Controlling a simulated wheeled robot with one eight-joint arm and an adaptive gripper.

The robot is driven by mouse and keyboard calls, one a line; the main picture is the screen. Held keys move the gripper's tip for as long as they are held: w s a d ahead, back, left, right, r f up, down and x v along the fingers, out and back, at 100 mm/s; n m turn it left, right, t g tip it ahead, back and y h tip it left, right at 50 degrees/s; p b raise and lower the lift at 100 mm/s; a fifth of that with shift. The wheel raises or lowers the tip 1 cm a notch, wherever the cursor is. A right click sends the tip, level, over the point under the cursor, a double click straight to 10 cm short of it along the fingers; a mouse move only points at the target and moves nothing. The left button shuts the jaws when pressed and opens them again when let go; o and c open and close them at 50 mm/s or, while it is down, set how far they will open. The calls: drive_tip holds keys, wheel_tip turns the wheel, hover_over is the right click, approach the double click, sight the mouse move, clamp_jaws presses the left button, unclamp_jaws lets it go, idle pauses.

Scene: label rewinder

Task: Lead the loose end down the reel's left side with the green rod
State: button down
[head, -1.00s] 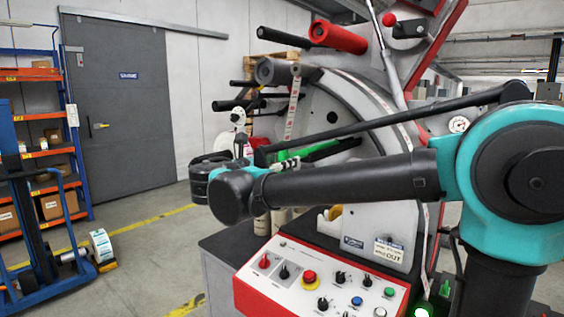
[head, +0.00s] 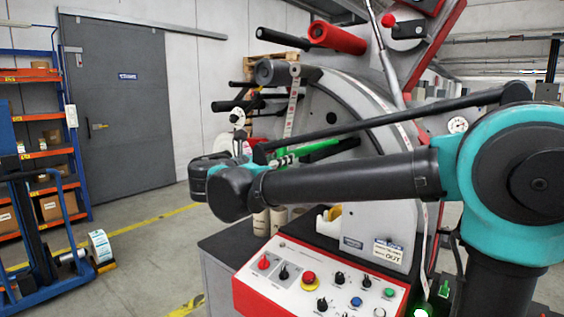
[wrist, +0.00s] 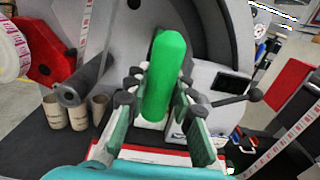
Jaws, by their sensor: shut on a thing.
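The green rod (head: 326,150) is held in my gripper (head: 285,161), reaching right in front of the grey machine face. In the wrist view, the rod (wrist: 163,85) stands between the two fingers of my gripper (wrist: 160,92), its rounded tip pointing away. The loose end, a white strip with red print (head: 292,102), hangs from the upper left roller.
The red-framed control panel (head: 320,285) lies below my arm. Several cardboard cores (wrist: 80,113) stand on the dark bench. A black knobbed lever (wrist: 240,98) is right of the rod. Dark bars (head: 240,104) stick out left of the machine.

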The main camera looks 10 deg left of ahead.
drive_tip(key=shift+r, duration=1.1)
drive_tip(key=shift+r, duration=0.15)
drive_tip(key=shift+r, duration=0.4)
